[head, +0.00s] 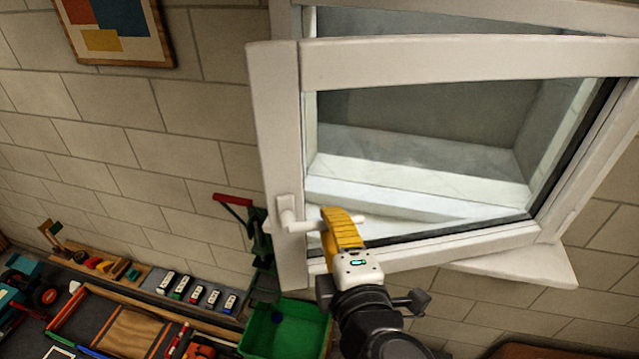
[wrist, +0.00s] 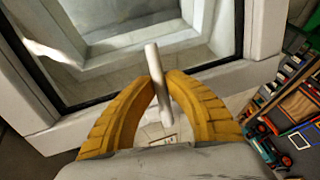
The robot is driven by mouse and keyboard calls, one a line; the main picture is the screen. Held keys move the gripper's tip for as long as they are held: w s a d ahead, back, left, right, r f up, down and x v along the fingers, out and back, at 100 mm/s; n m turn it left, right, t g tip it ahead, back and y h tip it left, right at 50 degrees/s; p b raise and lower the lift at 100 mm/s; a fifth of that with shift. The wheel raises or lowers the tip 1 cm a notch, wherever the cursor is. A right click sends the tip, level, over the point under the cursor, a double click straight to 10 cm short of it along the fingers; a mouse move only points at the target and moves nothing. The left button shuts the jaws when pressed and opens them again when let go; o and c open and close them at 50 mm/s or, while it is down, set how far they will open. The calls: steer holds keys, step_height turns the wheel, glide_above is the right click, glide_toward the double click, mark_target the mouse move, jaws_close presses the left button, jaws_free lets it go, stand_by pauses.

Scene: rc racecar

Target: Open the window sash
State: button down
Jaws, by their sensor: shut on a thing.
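The white window sash (head: 275,130) stands swung out from its frame (head: 283,18), with a gap showing along the top. Its white handle (head: 290,215) is on the left stile and its lever points right, roughly level. My gripper (head: 338,218), with yellow ribbed fingers, is at the lever. In the wrist view the two fingertips (wrist: 161,82) close on the handle lever (wrist: 153,62) from both sides. The sash also fills much of the wrist view (wrist: 262,30). The fingers hide part of the lever in the head view.
A white sill (head: 520,268) juts from the block wall under the window. A green bin (head: 285,330) stands below the sash's left corner. A bench with several toy cars (head: 198,294) and a track lies at lower left. A picture (head: 118,30) hangs at upper left.

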steer(key=shift+s+d+f, duration=0.1)
steer(key=shift+s, duration=0.25)
steer(key=c, duration=1.4)
jaws_free()
